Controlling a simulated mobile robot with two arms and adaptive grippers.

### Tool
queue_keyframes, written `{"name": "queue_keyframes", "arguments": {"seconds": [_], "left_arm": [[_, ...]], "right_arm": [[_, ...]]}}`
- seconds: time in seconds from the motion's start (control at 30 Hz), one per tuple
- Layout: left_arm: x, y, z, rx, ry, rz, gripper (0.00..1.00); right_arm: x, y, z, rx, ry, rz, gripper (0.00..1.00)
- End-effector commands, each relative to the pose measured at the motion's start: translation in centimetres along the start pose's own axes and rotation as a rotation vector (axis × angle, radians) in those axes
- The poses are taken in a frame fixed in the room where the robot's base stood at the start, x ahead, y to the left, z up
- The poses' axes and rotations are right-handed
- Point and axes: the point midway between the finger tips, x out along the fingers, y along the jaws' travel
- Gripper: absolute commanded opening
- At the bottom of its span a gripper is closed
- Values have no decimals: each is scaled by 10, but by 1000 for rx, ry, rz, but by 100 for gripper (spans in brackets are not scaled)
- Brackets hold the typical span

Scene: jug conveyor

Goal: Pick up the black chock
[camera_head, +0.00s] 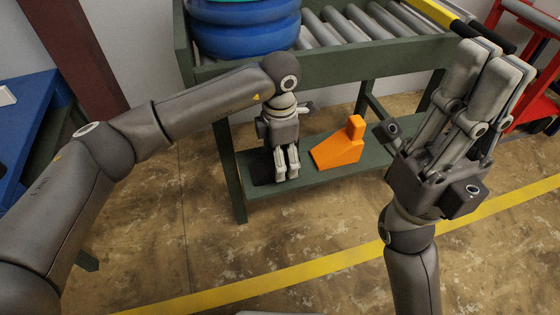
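The black chock (262,168) is a dark shape on the lower green shelf, near its left end. My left gripper (286,175) hangs over it with two fingers pointing down, and they hide much of it. I cannot tell whether the fingers touch it or where the opposing finger is. My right gripper (440,92) is raised at the right, empty. Its two long fingers point up and its third finger is spread away to the left, so it is open.
An orange chock (338,150) stands on the lower shelf (382,158), right of my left gripper. Above is a roller conveyor (345,28) with blue round containers (245,35). A blue table (35,115) stands left, a red frame (535,100) right. Open floor lies in front.

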Motion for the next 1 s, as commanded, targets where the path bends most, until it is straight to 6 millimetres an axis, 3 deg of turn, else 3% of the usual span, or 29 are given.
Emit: {"name": "queue_keyframes", "arguments": {"seconds": [0.1, 0.57, 1.0], "left_arm": [[-1, 0, 0, 0, 0, 0, 82], [-1, 0, 0, 0, 0, 0, 24], [-11, 0, 0, 0, -2, 2, 24]], "right_arm": [[0, 0, 0, 0, 0, 0, 0], [0, 0, 0, 0, 0, 0, 0], [5, 0, -1, 1, -1, 3, 0]]}}
